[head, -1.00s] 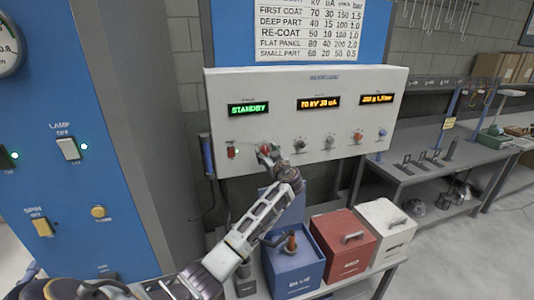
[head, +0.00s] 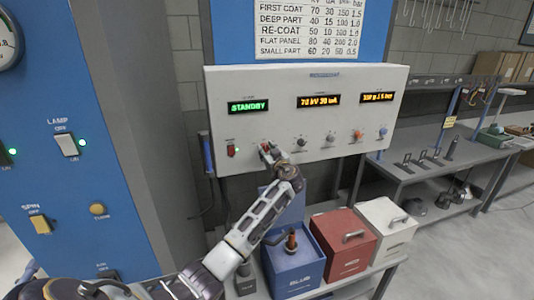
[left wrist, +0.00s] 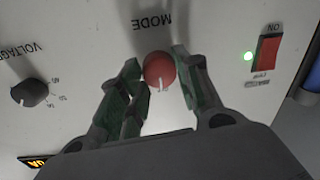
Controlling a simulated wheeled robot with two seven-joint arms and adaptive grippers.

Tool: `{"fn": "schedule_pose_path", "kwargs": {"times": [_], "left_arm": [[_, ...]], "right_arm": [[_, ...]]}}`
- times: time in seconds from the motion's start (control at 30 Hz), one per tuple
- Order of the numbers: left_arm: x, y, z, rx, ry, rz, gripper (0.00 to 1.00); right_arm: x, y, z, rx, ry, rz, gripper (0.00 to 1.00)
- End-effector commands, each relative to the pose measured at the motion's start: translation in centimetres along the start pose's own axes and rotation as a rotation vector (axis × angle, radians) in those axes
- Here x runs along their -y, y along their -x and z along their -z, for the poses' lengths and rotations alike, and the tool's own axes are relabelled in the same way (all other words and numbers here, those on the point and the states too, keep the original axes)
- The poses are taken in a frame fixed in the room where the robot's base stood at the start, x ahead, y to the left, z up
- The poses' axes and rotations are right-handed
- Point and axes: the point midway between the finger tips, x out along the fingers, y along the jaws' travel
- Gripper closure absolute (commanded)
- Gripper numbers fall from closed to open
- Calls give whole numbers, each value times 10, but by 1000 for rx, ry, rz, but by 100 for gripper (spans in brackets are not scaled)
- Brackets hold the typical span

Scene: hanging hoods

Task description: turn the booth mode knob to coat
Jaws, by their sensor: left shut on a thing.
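The booth mode knob is a round red knob (left wrist: 158,70) with a white pointer mark, under the word MODE, which appears upside down in the left wrist view. My left gripper (left wrist: 156,64) is shut on it, with one green-grey finger on each side. In the head view my left gripper (head: 268,152) is at the front of the white control panel (head: 350,82) and hides most of the knob. The green display (head: 248,107) above reads STANDBY. The small position labels around the knob cannot be read. My right gripper is not in view.
A red rocker switch (left wrist: 268,52) with a lit green lamp is beside the mode knob. A black voltage knob (left wrist: 30,92) is on its other side. Blue (head: 292,268), red (head: 343,247) and white (head: 386,229) boxes stand below the panel, near my left arm.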

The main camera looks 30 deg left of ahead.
Motion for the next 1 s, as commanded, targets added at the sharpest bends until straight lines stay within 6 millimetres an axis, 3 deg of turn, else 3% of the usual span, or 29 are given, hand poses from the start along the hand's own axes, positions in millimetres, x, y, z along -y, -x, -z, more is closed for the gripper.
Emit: {"fn": "schedule_pose_path", "kwargs": {"times": [0.5,1.0], "left_arm": [[0,0,-3,-13,-202,-3,90],[-1,0,-2,-31,-499,-6,90]], "right_arm": [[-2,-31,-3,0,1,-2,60],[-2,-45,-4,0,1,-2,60]]}}
